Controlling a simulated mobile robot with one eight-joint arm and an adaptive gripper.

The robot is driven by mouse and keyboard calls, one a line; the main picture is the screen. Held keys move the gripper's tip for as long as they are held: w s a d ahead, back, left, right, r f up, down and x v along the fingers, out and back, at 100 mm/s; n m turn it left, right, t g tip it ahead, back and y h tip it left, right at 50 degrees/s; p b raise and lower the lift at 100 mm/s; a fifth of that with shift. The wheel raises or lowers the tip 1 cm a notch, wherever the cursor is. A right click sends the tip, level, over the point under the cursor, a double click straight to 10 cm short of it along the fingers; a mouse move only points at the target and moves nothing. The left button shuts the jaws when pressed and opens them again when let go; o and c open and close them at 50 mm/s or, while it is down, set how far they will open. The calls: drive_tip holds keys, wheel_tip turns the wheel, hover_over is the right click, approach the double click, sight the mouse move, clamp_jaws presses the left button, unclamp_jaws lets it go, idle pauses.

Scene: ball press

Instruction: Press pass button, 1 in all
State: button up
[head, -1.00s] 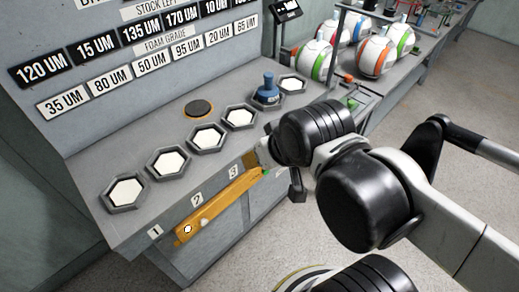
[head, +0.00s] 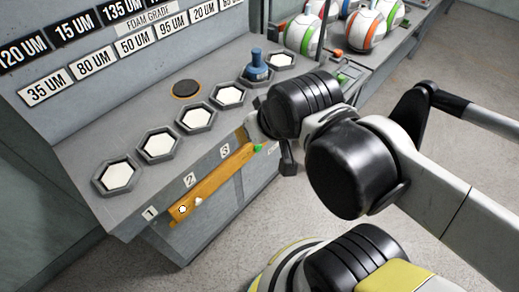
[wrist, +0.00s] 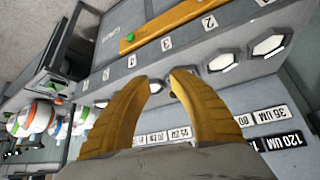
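No button has a readable pass label. A small green button (head: 342,78) sits on the unit at the right end of the bench, beside an orange-red one (head: 338,53). Another green spot (head: 257,148) is at the right end of the yellow bar on the bench front; it also shows in the wrist view (wrist: 131,37). My gripper (wrist: 164,78) shows two yellow-brown fingers, spread and empty, over the sloping bench. In the head view my arm's dark joints hide most of the gripper, near the bench's right end.
The yellow bar (head: 210,185) runs along the bench front below labels 1, 2 and 3. Several white hexagonal pads (head: 159,145), a dark round disc (head: 186,89) and a blue knob (head: 258,68) are on the bench. Striped balls (head: 365,30) stand at the back right. Grey floor is open at right.

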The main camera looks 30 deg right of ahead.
clamp_jaws()
idle(1.0)
